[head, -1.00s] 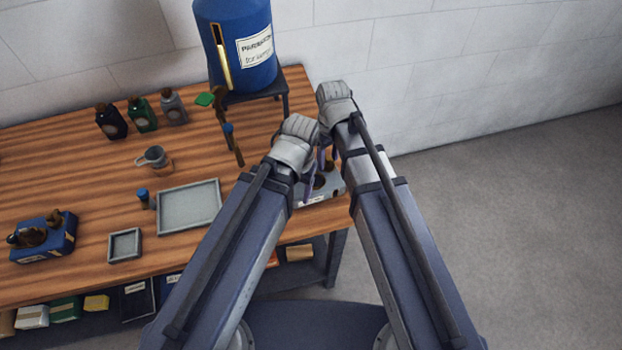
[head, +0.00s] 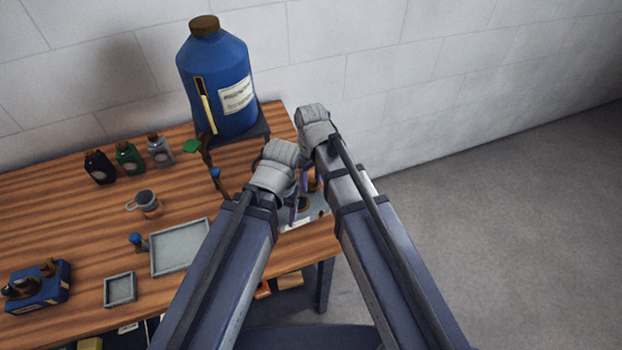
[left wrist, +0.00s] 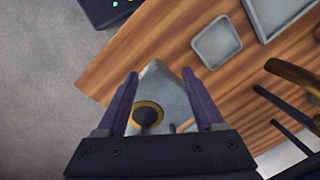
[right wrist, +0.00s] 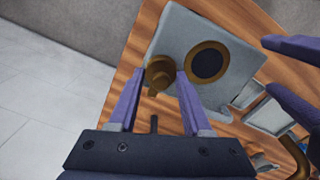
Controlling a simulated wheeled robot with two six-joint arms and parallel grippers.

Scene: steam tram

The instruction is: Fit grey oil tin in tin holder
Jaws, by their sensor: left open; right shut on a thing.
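A grey oil tin (head: 159,150) with a brown cap stands upright at the right end of a row of tins in the head view, apart from both grippers. A grey block (head: 318,208) with a brass-ringed round hole (right wrist: 207,62) sits at the table's right end. I cannot tell whether it or the blue box (head: 40,287) is the tin holder. My right gripper (right wrist: 161,78) is shut on a small brown, brass-like piece (right wrist: 159,68) beside that hole. Its lower part is unclear. My left gripper (left wrist: 160,75) is open and empty above the block.
A black tin (head: 99,167) and green tin (head: 130,158) stand left of the grey one. A blue drum (head: 215,85) on a stand is behind my grippers. A mug (head: 147,202), large tray (head: 180,247) and small tray (head: 119,289) are on the table. Bare wood lies between.

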